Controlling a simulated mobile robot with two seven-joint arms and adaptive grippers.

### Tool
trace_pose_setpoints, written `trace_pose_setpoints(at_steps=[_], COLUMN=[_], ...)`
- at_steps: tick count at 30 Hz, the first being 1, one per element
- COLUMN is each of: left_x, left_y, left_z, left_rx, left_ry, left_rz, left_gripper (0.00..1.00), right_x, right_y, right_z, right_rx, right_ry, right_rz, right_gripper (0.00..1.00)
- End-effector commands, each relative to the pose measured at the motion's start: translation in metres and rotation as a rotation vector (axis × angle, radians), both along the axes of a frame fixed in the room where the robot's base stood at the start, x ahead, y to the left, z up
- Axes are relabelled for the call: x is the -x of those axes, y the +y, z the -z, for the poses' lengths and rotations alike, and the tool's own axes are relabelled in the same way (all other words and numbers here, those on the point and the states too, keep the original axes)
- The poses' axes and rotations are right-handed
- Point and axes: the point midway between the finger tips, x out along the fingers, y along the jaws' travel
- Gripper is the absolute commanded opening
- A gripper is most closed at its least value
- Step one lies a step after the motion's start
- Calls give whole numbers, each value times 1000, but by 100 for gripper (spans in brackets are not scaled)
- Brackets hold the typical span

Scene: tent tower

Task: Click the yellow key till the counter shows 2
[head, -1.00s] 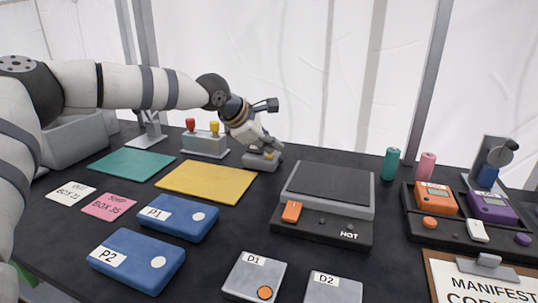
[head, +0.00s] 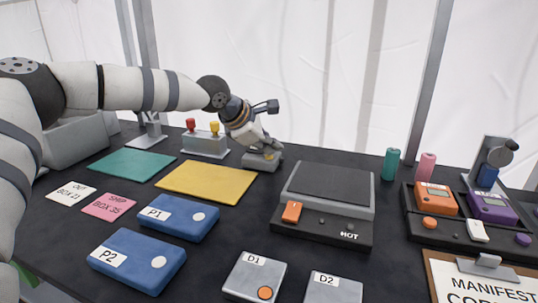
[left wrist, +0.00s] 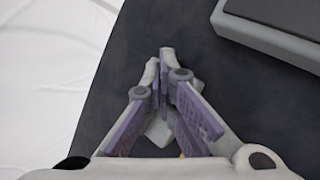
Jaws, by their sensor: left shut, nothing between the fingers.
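A small grey device (head: 276,164) stands behind the yellow mat, with a bit of yellow on its top, probably the key. My left gripper (head: 267,152) is shut and empty, pointing down with its fingertips at the top of this device. The fingers cover most of it, and I cannot tell whether they touch the key. In the left wrist view the shut fingers (left wrist: 165,62) hang over part of the grey device, with a speck of yellow near the bottom edge. No counter digits can be read. My right gripper is not in view.
A grey box with a red and a yellow knob (head: 205,144) stands just left of the gripper. A hot plate (head: 330,187) is to the right. The yellow mat (head: 206,182) and blue boxes P1 (head: 177,218) and P2 (head: 138,262) lie in front.

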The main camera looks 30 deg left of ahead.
Motion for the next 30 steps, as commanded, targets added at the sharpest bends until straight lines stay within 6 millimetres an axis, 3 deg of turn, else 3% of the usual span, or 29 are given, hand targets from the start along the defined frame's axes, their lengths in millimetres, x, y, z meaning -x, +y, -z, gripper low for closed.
trace_pose_setpoints(at_steps=[6, 15, 30], left_x=[0, 0, 0], left_y=[0, 0, 0], left_z=[-14, -15, -63], left_rx=[0, 0, 1], left_ry=[-3, -2, -4], left_rz=[1, 1, 0], left_gripper=[0, 0, 0], right_x=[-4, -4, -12], right_y=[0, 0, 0], right_z=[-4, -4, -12], right_rx=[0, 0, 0], right_ry=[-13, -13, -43], right_rz=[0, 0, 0], right_gripper=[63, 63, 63])
